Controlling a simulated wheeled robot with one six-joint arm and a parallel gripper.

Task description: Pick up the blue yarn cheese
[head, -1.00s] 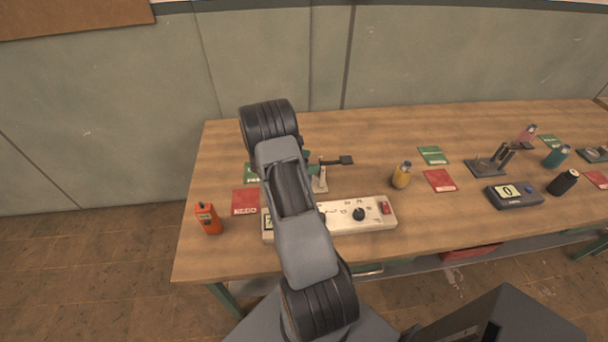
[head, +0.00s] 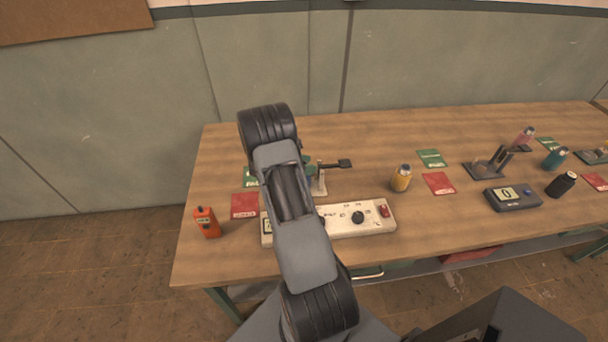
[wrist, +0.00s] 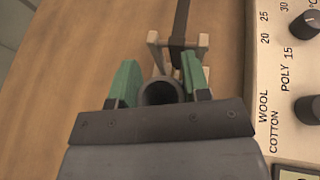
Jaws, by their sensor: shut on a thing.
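My gripper (wrist: 163,90) has two green fingers in the wrist view. They are shut on a round, hollow-ended thing, the blue yarn cheese (wrist: 162,91). Only its dark grey end shows between the fingers; its blue side is hidden. In the head view my arm covers most of the gripper and the cheese. The gripper is over the left part of the wooden table, behind the white control box and close to a small stand with a black arm. I cannot tell how far the cheese is from the tabletop.
The white control box (head: 345,229) lies near the front edge. The small stand (head: 321,184) is just beyond the fingers. An orange device (head: 207,223) stands left; a yellow cheese (head: 400,179) stands right. A teal one (head: 555,158) and a black cylinder (head: 563,184) are farther right.

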